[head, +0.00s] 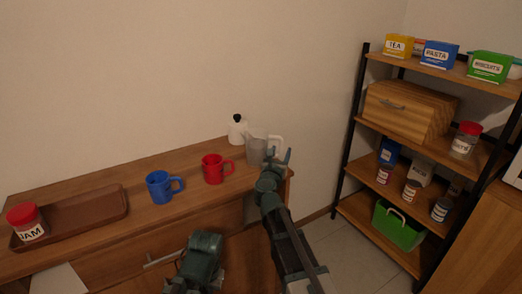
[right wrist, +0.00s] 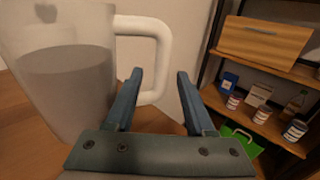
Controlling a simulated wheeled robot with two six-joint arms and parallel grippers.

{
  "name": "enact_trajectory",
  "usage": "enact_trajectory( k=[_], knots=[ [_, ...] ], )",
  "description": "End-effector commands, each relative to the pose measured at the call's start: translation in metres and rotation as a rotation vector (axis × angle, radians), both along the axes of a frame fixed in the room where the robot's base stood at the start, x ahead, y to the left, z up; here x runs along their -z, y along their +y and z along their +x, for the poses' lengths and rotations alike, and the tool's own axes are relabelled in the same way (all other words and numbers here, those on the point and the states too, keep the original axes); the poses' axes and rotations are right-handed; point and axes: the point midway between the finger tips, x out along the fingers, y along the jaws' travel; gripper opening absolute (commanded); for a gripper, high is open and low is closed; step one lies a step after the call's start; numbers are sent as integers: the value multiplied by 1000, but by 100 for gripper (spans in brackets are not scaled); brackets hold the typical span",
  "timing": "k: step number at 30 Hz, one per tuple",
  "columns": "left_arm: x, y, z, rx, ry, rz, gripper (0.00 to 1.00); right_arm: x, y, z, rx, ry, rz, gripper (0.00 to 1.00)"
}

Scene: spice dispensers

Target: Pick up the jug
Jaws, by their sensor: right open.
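The jug (head: 256,151) is a grey, see-through vessel with a white handle. It stands upright at the right end of the wooden sideboard, beside the wall. In the right wrist view the jug (right wrist: 68,80) fills the upper left, with its handle (right wrist: 162,45) towards the middle. My right gripper (head: 278,158) is open at the handle side of the jug. In the right wrist view its fingers (right wrist: 160,76) point at the handle, whose lower part shows between them. I cannot tell whether they touch it.
A white bottle with a black top (head: 237,130) stands just left of the jug. A red mug (head: 213,170), a blue mug (head: 160,187) and a brown tray (head: 90,208) with a jam jar (head: 27,222) stand further left. A loaded shelf (head: 345,206) is at right.

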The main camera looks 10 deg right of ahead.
Motion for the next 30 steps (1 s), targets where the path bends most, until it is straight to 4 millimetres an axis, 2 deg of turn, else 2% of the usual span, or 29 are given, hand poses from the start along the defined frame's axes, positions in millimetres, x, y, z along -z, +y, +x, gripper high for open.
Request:
enact_trajectory(
  k=[3,4,12,13,30],
  knots=[
    [0,0,0,0,0,0,0,0,0,-1,0,0,0,54],
    [0,0,0,0,0,0,0,0,0,-1,0,0,0,51],
    [0,0,0,0,0,0,0,0,0,-1,0,0,0,2],
    [0,0,0,0,0,0,0,0,0,-1,0,0,0,0],
    [0,0,0,0,0,0,0,0,0,-1,0,0,0,0]
  ],
)
